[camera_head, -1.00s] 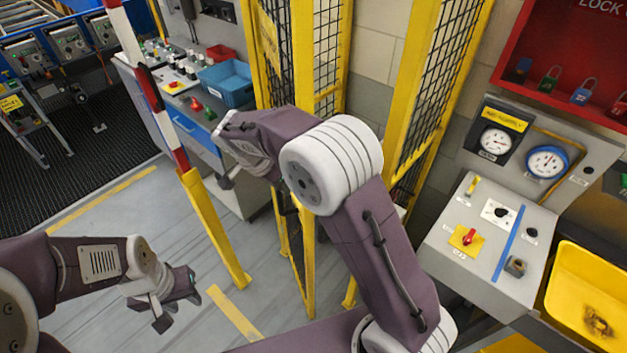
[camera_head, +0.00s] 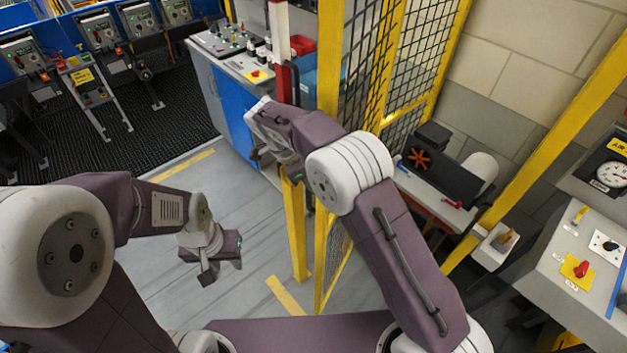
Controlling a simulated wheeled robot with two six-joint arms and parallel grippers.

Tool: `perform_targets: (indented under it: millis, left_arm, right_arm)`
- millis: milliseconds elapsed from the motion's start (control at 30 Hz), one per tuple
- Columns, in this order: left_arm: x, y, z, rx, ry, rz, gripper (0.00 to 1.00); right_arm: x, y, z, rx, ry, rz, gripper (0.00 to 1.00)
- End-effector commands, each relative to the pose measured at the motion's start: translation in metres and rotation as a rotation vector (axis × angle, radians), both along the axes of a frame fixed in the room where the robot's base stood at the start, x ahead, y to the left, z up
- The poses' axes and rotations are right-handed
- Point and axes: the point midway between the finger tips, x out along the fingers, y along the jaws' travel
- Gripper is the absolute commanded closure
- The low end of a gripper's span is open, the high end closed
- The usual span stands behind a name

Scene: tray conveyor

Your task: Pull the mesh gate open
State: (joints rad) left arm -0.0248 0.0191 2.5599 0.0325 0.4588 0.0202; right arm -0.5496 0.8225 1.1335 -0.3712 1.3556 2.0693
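The mesh gate (camera_head: 331,55) has a yellow frame and black wire mesh. It is seen at a steep angle, upright, behind my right arm, which hides its middle; a lower strip of frame and mesh shows below the arm. My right gripper (camera_head: 257,158) is at the gate's left side in the picture, mostly hidden behind its own wrist. I cannot tell whether it touches the gate. My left gripper (camera_head: 221,266) hangs over the grey floor, left of the gate and apart from it, with its fingers spread and empty.
A yellow barrier post (camera_head: 296,225) stands just left of the gate. A control console (camera_head: 240,62) is behind it. To the right are a slanting yellow post (camera_head: 545,150), a bench with a black machine (camera_head: 440,165) and a grey switch panel (camera_head: 570,285).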

Motion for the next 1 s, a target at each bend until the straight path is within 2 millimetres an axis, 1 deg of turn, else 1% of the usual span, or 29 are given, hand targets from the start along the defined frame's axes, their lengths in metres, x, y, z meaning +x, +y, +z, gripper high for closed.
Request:
perform_targets:
  millis: [533, 567, 600, 633, 900, 1000]
  left_arm:
    - [-0.0001, 0.0000, 0.0006, 0.000, 0.000, 0.000, 0.64]
    - [-0.0001, 0.0000, 0.0006, 0.000, 0.000, 0.000, 0.64]
    - [-0.0001, 0.0000, 0.0006, 0.000, 0.000, 0.000, 0.64]
    - [-0.0001, 0.0000, 0.0006, 0.000, 0.000, 0.000, 0.64]
    - [-0.0001, 0.0000, 0.0005, 0.000, 0.000, 0.000, 0.64]
    - [0.0000, 0.0000, -0.0009, 0.000, 0.000, 0.000, 0.64]
  right_arm:
    - [0.0007, 0.0011, 0.0005, 0.000, -0.001, 0.009, 1.00]
    - [0.0007, 0.0010, 0.0005, 0.000, -0.001, 0.009, 0.78]
    - [0.0008, 0.0010, 0.0004, 0.000, -0.001, 0.009, 0.67]
    - [0.0008, 0.0010, 0.0004, 0.000, -0.001, 0.009, 0.62]
    - [0.0006, 0.0011, 0.0000, 0.000, 0.000, 0.009, 0.62]
    - [0.0007, 0.0028, 0.0033, 0.000, -0.001, 0.009, 0.62]
